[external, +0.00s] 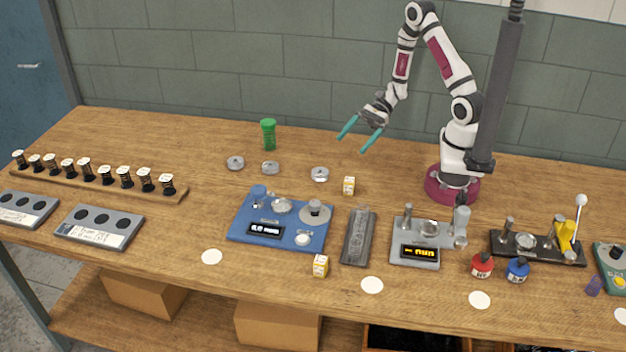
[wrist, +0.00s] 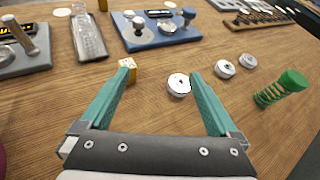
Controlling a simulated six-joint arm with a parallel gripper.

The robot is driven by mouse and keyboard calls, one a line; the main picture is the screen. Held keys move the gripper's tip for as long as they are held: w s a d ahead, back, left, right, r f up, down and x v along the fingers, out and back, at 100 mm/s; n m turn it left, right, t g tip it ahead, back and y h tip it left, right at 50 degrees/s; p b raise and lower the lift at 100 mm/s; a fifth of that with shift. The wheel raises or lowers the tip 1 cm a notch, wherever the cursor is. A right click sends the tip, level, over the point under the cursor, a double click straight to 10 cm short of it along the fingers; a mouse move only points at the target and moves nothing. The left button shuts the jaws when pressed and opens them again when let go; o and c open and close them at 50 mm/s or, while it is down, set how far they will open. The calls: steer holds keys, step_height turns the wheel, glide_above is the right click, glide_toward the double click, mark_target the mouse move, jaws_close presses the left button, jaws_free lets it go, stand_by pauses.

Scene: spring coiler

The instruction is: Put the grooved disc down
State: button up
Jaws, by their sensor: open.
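My gripper (external: 353,144) is open and empty, raised above the back of the table. Its teal fingers also show in the wrist view (wrist: 161,72). A small silver disc (external: 320,174) lies flat on the wood below and left of the fingers; in the wrist view this disc (wrist: 178,86) appears between the fingertips, apart from both. Two similar silver discs, a middle one (external: 270,168) and a left one (external: 235,163), lie farther left. I cannot tell from the pictures which of them is the grooved disc.
A yellow-and-white small box (external: 349,186) stands near the closest disc. A green coiled cylinder (external: 268,134) stands behind the discs. A blue device (external: 240,232), a grey tray (external: 358,236) and a grey device (external: 415,257) stand in front.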

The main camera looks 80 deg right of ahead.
steer(key=s+a+r+n+g+h, duration=0.4)
steer(key=s+a+r+n+g, duration=0.45)
steer(key=s+r+n, duration=0.35)
steer(key=s+d+n+t+h, duration=0.1)
steer(key=s+d+n+h, duration=0.2)
steer(key=s+n+h, duration=0.2)
steer(key=shift+s+r+n, duration=0.2)
steer(key=shift+s+n, duration=0.1)
steer(key=shift+s, duration=0.4)
steer(key=shift+o, duration=0.3)
stand_by(0.6)
